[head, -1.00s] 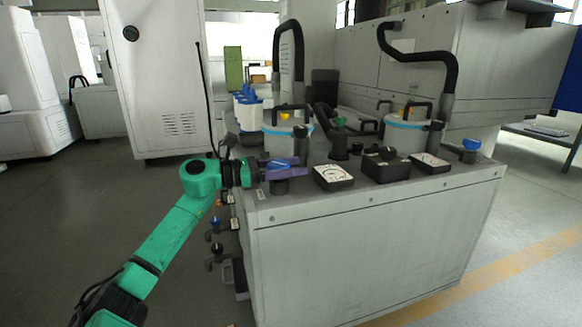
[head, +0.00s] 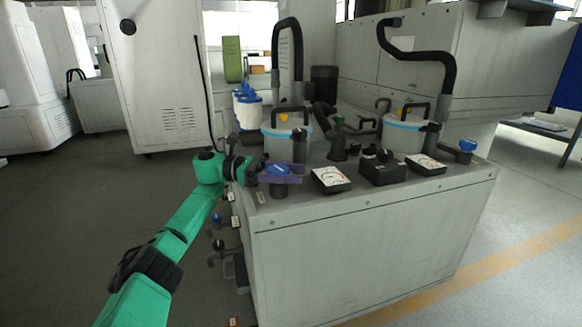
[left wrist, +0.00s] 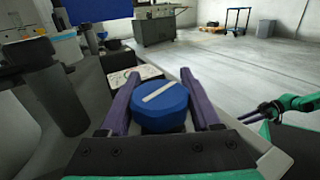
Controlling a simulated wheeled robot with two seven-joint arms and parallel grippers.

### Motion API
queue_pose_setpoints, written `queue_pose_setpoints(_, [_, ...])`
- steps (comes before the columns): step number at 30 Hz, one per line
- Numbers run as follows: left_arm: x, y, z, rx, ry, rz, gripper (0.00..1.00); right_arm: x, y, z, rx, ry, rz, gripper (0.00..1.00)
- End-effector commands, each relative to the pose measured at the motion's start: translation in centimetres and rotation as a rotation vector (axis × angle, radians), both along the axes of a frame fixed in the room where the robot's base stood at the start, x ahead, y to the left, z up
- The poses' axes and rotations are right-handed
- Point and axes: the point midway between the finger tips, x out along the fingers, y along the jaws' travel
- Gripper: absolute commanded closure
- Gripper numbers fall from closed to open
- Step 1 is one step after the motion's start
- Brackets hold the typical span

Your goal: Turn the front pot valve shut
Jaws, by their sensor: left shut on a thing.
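A blue round valve knob (left wrist: 160,107) with a white stripe sits between the two purple fingers of my left gripper (left wrist: 163,100) in the left wrist view. The stripe slants from lower left to upper right across the knob. In the head view my left gripper (head: 280,173) is shut on this blue knob (head: 280,168), on a dark stem at the left front corner of the grey cabinet top. The fingers hide part of the knob there. My right gripper (left wrist: 265,110) shows small at the right of the left wrist view, away from the knob; its jaws are unclear.
The grey cabinet (head: 360,245) carries black boxes with gauge faces (head: 330,180), two lidded pots (head: 285,135) and (head: 405,132), and tall black hoses. Another blue knob (head: 467,146) stands at the right end. Small valves (head: 218,245) jut from the left side. Floor lies clear left.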

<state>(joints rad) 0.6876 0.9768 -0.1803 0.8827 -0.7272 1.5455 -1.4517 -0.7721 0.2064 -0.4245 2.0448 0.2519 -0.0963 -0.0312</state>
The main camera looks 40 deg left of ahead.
Motion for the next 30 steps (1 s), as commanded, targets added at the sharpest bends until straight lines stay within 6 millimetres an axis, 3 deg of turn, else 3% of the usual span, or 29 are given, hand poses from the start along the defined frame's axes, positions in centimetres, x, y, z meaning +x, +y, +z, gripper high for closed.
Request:
queue_pose_setpoints(12, [-0.45, -0.2, 0.1, -0.001, -0.002, -0.173, 0.92, 0.01, -0.02, 0.12, -0.003, 0.004, 0.002, 0.5])
queue_pose_setpoints(29, [-0.58, -0.23, 0.03, 0.0, -0.001, -0.199, 0.92, 0.02, -0.04, 0.12, -0.001, 0.0, 0.001, 0.5])
queue_pose_setpoints(30, [-0.58, -0.23, 0.03, 0.0, -0.001, -0.199, 0.21, 0.02, -0.04, 0.11, -0.001, 0.0, 0.001, 0.5])
